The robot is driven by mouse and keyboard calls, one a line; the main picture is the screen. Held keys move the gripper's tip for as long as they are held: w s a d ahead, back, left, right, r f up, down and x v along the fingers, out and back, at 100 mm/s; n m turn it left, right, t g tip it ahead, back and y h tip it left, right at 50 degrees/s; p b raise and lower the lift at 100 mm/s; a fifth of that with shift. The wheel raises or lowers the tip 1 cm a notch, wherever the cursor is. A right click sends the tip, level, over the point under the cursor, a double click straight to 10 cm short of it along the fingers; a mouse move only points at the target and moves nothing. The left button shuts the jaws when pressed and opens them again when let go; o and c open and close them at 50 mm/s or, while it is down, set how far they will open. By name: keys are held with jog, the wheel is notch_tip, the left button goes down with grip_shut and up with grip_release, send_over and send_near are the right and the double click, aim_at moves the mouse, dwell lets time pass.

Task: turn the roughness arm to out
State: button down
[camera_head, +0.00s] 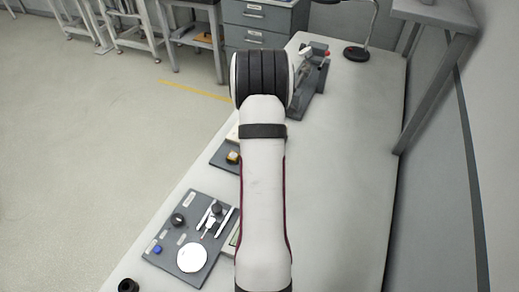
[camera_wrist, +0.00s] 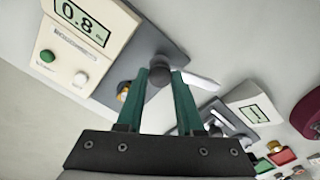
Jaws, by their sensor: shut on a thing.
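The roughness unit shows in the wrist view as a cream box (camera_wrist: 75,45) with a display reading 0.8, beside a dark grey base plate (camera_wrist: 150,38). A dark round knob (camera_wrist: 158,76) sits over the plate's edge area. A pale, flat, narrow arm (camera_wrist: 201,82) lies just right of the knob, pointing right; how they join is hidden by a finger. My gripper (camera_wrist: 158,84), with green fingers, is shut on the knob. In the head view my arm hides the gripper and most of the unit; part of the dark plate (camera_head: 221,158) shows left of it.
A yellow-topped part (camera_wrist: 123,93) is close left of the fingers. A green and a white button are on the box. Another plate (camera_head: 205,210) with knobs and a white disc is nearer in the head view.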

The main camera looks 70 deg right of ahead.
jog(key=c, duration=0.5)
grip_release()
jog(key=shift+c, duration=0.2)
jog(key=shift+r, duration=0.1)
notch_tip(320, 180, up, 16)
jog(key=shift+f, duration=0.2)
